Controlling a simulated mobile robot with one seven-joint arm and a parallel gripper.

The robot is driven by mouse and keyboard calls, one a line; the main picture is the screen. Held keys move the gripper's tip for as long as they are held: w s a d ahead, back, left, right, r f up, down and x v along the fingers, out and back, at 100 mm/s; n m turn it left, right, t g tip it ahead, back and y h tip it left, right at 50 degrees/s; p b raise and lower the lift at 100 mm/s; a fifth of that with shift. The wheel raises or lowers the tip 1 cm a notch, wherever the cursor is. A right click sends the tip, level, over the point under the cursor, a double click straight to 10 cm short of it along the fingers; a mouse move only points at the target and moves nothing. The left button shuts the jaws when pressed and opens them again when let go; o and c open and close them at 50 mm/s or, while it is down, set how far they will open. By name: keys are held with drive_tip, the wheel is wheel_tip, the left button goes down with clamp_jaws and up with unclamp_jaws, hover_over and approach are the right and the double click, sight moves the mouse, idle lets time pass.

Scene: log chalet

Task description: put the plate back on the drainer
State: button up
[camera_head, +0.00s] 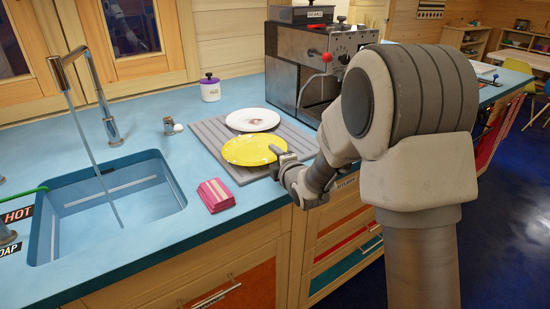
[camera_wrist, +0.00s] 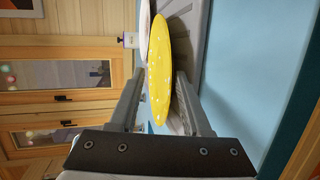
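The yellow plate (camera_head: 250,151) with pale dots lies over the front part of the grey ribbed drainer (camera_head: 227,168), face up. Whether it rests flat on the drainer I cannot tell. My gripper (camera_head: 281,157) is at the plate's right-hand edge. In the wrist view the yellow plate (camera_wrist: 172,60) reaches in between the two spread fingers of my gripper (camera_wrist: 160,85), with a narrow gap seeming to show on each side. A white plate (camera_head: 252,119) with a brownish mark lies on the drainer behind the yellow one.
A coffee machine (camera_head: 312,65) stands behind the drainer. A pink sponge stack (camera_head: 216,195) lies in front of it on the blue counter (camera_head: 158,240). The sink (camera_head: 110,205) with running tap is at left. A white jar (camera_head: 210,89) stands at the back.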

drive_tip(key=b+v, duration=0.2)
drive_tip(key=v, duration=1.3)
drive_tip(key=shift+b+v, duration=1.2)
drive_tip(key=shift+b, duration=1.15)
drive_tip(key=shift+r, duration=0.1)
drive_tip(key=shift+d, duration=0.1)
